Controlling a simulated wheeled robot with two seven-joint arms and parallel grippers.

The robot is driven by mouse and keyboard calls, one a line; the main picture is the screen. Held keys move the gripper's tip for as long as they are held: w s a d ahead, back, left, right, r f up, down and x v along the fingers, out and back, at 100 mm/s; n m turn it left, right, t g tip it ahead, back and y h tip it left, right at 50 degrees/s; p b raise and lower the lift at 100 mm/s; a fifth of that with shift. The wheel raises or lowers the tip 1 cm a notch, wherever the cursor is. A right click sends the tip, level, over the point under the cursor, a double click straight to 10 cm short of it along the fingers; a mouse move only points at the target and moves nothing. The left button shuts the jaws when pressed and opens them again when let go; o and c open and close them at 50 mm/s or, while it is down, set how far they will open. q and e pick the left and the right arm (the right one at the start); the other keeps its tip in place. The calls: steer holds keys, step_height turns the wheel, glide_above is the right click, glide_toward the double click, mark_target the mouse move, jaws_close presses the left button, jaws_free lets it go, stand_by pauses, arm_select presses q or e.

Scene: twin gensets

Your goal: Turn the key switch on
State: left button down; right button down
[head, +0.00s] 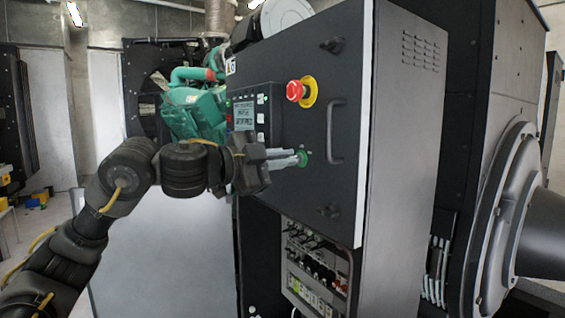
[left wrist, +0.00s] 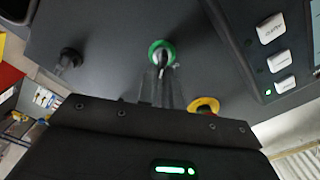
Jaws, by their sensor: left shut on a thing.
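The key switch (head: 303,158) has a green ring and sits on the dark cabinet door, left of the door handle. My left gripper (head: 296,160) reaches it from the left, with its fingertips at the switch. In the left wrist view the key switch (left wrist: 162,53) shows its green ring around a silver centre with a dark key or knob. The fingers of my left gripper (left wrist: 162,72) are close together there and shut on that knob. The fingers partly hide the lower part of the switch. My right gripper is in neither view.
A red emergency stop button (head: 296,91) on a yellow disc is above the switch. A door handle (head: 336,132) stands out just to the right. A control panel with a screen (head: 244,114) is to the left. Below, an open bay (head: 315,265) holds wiring.

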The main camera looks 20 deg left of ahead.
arm_select(q)
steer(key=shift+m, duration=0.5)
steer(key=c, duration=1.6)
jaws_free()
steer(key=shift+o, duration=0.2)
steer(key=b+v, duration=0.4)
steer(key=v, duration=0.6)
steer(key=shift+s+a, duration=0.2)
steer(key=shift+s, duration=0.15)
steer(key=shift+f, duration=0.15)
